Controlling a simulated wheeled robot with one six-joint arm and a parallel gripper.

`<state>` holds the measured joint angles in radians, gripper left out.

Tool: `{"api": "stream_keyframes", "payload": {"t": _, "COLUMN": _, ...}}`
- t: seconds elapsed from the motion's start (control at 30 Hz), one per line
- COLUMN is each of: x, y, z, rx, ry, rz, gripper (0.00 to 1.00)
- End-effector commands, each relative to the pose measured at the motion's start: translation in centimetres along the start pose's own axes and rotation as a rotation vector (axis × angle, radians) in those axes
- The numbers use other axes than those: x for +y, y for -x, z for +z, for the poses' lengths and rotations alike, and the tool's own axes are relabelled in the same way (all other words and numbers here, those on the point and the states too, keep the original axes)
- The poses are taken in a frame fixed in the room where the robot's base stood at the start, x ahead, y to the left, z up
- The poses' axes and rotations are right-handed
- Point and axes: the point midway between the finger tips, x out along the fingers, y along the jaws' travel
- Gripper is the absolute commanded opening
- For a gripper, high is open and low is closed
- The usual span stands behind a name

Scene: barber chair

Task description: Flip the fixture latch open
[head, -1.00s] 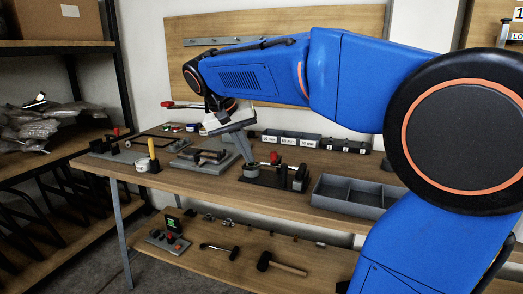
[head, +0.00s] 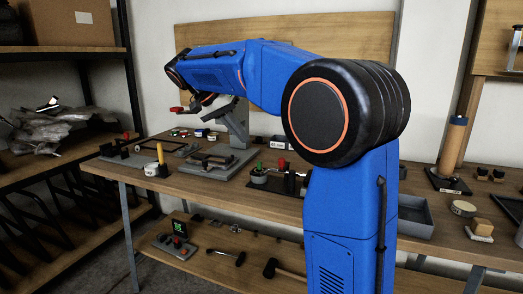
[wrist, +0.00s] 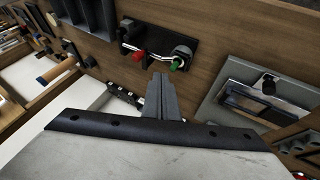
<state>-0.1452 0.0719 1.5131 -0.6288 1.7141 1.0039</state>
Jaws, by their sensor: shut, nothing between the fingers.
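A dark fixture plate (head: 288,183) on the bench carries a red knob (head: 282,163) and a green knob (head: 259,168). In the wrist view the red knob (wrist: 137,55) and green knob (wrist: 175,64) sit by a bent chrome rod. To its left in the head view, a grey plate (head: 225,168) bears a metal piece; its black knob (wrist: 268,86) shows in the wrist view. I cannot tell which part is the latch. My gripper (head: 245,145), also in the wrist view (wrist: 160,78), is shut and empty, above the bench, its tips near the green knob in the picture.
A fixture with a red knob (head: 125,140) and a yellow upright handle (head: 160,155) stand at the bench's left. A grey tray (head: 415,215) is partly behind my arm. A wooden cylinder (head: 453,145) and small blocks stand at the right. A lower shelf holds hammers.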

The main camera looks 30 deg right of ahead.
Motion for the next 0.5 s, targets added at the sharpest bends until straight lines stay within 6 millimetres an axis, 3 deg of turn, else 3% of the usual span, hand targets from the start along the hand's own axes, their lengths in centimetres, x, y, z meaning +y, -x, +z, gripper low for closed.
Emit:
{"api": "stream_keyframes", "payload": {"t": 0.17, "x": 0.1, "y": -2.0, "z": 0.0, "rx": -0.002, "ry": 0.000, "rz": 0.002, "gripper": 0.00}}
{"api": "stream_keyframes", "payload": {"t": 0.5, "x": 0.1, "y": -8.0, "z": 0.1, "rx": -0.002, "ry": 0.000, "rz": 0.002, "gripper": 0.00}}
